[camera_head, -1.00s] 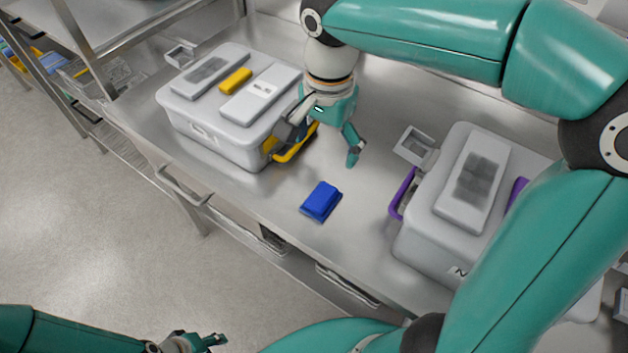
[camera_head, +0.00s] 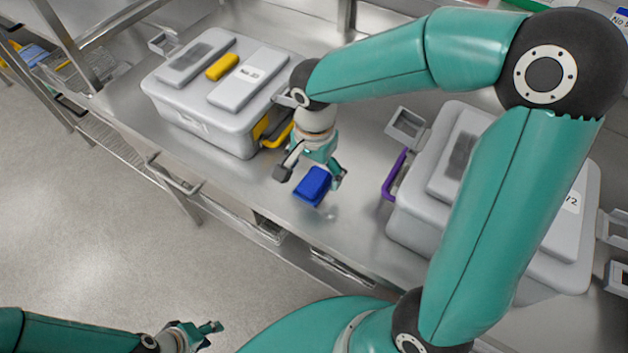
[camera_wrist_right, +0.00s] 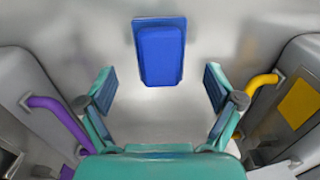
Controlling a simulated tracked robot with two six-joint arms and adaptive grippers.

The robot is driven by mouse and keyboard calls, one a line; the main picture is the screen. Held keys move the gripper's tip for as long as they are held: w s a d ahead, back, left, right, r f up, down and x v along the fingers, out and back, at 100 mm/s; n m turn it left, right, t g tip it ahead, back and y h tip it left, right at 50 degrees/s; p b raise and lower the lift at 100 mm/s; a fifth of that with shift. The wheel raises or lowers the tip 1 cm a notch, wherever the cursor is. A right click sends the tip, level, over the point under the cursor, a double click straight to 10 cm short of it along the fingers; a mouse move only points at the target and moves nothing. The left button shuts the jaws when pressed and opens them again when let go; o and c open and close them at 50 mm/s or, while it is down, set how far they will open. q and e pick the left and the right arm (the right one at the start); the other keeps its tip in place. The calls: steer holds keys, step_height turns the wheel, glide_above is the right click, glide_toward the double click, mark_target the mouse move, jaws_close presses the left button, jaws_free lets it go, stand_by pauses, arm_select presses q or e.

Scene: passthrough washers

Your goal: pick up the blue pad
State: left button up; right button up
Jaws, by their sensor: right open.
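The blue pad (camera_head: 313,186) lies on the steel table between the two grey boxes. In the right wrist view the blue pad (camera_wrist_right: 160,54) sits centred, a little beyond the fingertips. My right gripper (camera_head: 309,176) is open over the pad, with one finger on each side of it in the head view. In the right wrist view the open right gripper (camera_wrist_right: 159,88) has bare table between its fingers. I cannot tell its exact height above the pad. My left gripper (camera_head: 212,329) is at the bottom left, away from the table, with its fingers small and hard to read.
A grey box with yellow handles (camera_head: 205,115) stands to the left of the pad. Another grey box with a purple handle (camera_head: 410,222) stands to the right. The steel table (camera_head: 245,190) is bare around the pad. Its front edge is close by.

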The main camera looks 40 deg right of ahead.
mark_target(314, 180)
step_height(314, 180, down, 3)
steer(key=shift+f, duration=0.15)
steer(key=shift+c, duration=0.2)
steer(key=c, duration=1.1)
steer(key=shift+c, duration=0.2)
step_height(314, 180, up, 20)
steer(key=shift+p, duration=0.3)
